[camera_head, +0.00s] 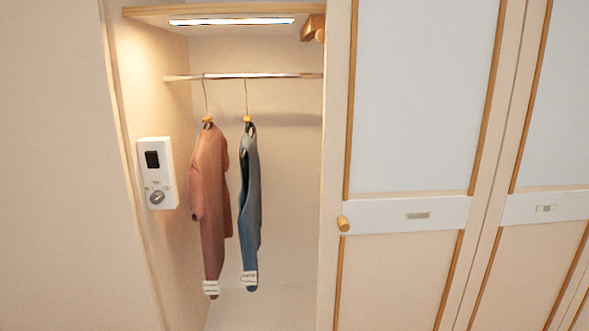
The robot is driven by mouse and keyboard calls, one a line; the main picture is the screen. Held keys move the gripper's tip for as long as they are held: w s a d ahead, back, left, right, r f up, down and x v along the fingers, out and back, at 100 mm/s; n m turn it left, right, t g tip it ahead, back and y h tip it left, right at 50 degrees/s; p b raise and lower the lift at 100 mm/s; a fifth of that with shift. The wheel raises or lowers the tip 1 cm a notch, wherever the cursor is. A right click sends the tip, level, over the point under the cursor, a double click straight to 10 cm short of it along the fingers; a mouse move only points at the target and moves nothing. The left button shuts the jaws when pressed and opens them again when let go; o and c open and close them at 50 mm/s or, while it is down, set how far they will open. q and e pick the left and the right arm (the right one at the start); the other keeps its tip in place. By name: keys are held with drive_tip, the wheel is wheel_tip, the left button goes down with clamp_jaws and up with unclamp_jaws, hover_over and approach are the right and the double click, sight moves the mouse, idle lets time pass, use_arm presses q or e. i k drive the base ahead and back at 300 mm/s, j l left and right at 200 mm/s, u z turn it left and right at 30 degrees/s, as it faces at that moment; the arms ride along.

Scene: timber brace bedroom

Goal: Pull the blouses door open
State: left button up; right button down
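A wardrobe fills the middle and right of the view. A cream door (345,285) with a pale upper panel (425,90), wooden trim and a white band (380,216) stands right of an open compartment. A round wooden knob (343,223) sits at its left edge. The band carries a small label (418,215), too small to read. A second similar door (520,255) with its own label (546,208) stands further right, cut off by the picture edge. I cannot tell which door is the blouses door. Neither gripper is in view.
The open compartment has a rail (285,75) with a reddish garment (210,190) and a blue garment (249,210) hanging. A lit strip (230,21) is overhead. A white box with a dial (157,173) is on the left inner wall. A wooden block (313,27) hangs top right.

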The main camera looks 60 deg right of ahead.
sight(417, 93)
drive_tip(key=j+z, duration=0.2)
drive_tip(key=z, duration=0.25)
drive_tip(key=j+z, duration=0.2)
drive_tip(key=z, duration=0.3)
drive_tip(key=k+j+z, duration=0.15)
drive_tip(key=z, duration=0.3)
drive_tip(key=k+j+z, duration=0.1)
drive_tip(key=z, duration=0.35)
drive_tip(key=k+j, duration=0.2)
